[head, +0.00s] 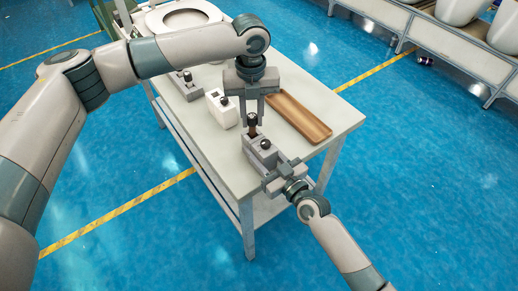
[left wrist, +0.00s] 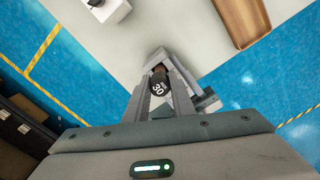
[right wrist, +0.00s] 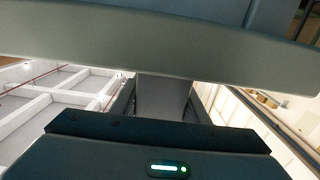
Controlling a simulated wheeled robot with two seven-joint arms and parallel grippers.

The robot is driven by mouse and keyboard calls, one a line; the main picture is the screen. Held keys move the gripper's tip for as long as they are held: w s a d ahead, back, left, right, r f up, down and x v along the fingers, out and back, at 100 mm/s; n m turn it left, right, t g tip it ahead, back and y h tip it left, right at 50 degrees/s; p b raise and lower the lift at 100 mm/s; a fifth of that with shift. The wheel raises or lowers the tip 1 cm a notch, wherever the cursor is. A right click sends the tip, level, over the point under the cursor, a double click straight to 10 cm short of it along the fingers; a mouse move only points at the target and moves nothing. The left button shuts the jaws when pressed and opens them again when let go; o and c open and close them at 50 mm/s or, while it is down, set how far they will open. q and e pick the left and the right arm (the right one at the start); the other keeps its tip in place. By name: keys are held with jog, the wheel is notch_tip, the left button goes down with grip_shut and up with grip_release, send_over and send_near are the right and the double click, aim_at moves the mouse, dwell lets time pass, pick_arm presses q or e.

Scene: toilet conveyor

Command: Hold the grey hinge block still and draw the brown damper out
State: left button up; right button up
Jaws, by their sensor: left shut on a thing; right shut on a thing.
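The grey hinge block (head: 262,153) sits at the near edge of the table. The brown damper (head: 252,126) stands upright at its far end, with its dark top between my left gripper's fingers. My left gripper (head: 253,122) points down from above and is shut on the damper. In the left wrist view the damper's black cap (left wrist: 158,84), marked with a 30, shows between the fingers. My right gripper (head: 271,176) comes in from the near side and is shut on the block. In the right wrist view a grey face of the block (right wrist: 163,97) fills the gap between the fingers.
A brown wooden tray (head: 297,116) lies to the right of my left gripper. A white block with a dark knob (head: 221,110) stands to the left. A grey block (head: 187,88) and a toilet seat (head: 184,17) are farther back.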

pick_arm(q)
jog(key=shift+r, duration=2.2)
pick_arm(e)
jog(key=o, duration=0.9)
jog(key=shift+o, duration=0.2)
jog(key=v, duration=1.2)
